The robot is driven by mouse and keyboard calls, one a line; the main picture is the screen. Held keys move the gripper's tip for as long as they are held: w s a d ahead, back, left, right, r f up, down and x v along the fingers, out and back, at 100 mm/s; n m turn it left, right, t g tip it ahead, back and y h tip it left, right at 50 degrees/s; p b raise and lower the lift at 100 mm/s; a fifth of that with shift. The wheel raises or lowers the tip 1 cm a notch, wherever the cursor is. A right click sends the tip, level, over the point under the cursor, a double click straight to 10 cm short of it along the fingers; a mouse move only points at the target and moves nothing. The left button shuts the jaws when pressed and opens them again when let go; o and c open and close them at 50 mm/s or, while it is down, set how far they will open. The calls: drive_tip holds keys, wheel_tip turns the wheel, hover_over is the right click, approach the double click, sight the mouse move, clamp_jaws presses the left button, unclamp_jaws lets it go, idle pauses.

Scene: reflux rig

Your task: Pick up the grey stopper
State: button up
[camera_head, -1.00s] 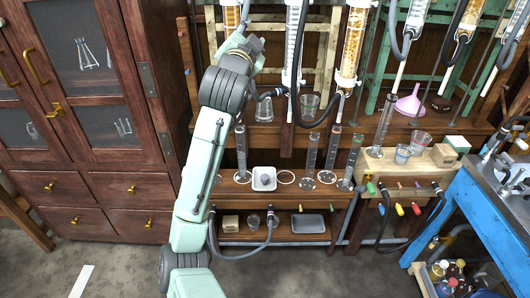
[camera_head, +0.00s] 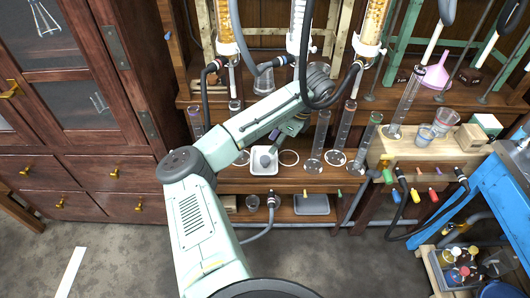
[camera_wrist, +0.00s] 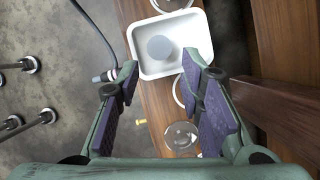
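The grey stopper (camera_wrist: 159,47) is a small round piece lying in a white square tray (camera_wrist: 144,65) in the wrist view. In the head view, the stopper (camera_head: 265,160) and the tray (camera_head: 257,171) sit on the wooden bench, partly behind my arm. My gripper (camera_wrist: 165,88) is open and empty, with its two purple-padded fingers wide apart. In the wrist view the stopper appears beyond the fingertips, between their lines; nothing touches it. In the head view my gripper (camera_head: 291,127) is just above and right of the tray, largely covered by my arm.
A white ring (camera_head: 289,158) lies right of the tray. Tall glass cylinders (camera_head: 342,138) stand farther right, and another (camera_head: 196,121) stands left. Columns with black hoses (camera_head: 304,68) hang behind. A grey tray (camera_head: 311,204) lies on the lower shelf.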

sight(265, 159)
drive_tip(key=x, duration=0.3)
drive_tip(key=b+x, duration=0.1)
drive_tip(key=x, duration=0.1)
drive_tip(key=shift+s, duration=0.2)
drive_tip(key=shift+x, duration=2.75)
drive_tip(key=shift+d, duration=0.15)
drive_tip(key=shift+c, duration=0.6)
drive_tip(key=c, duration=0.4)
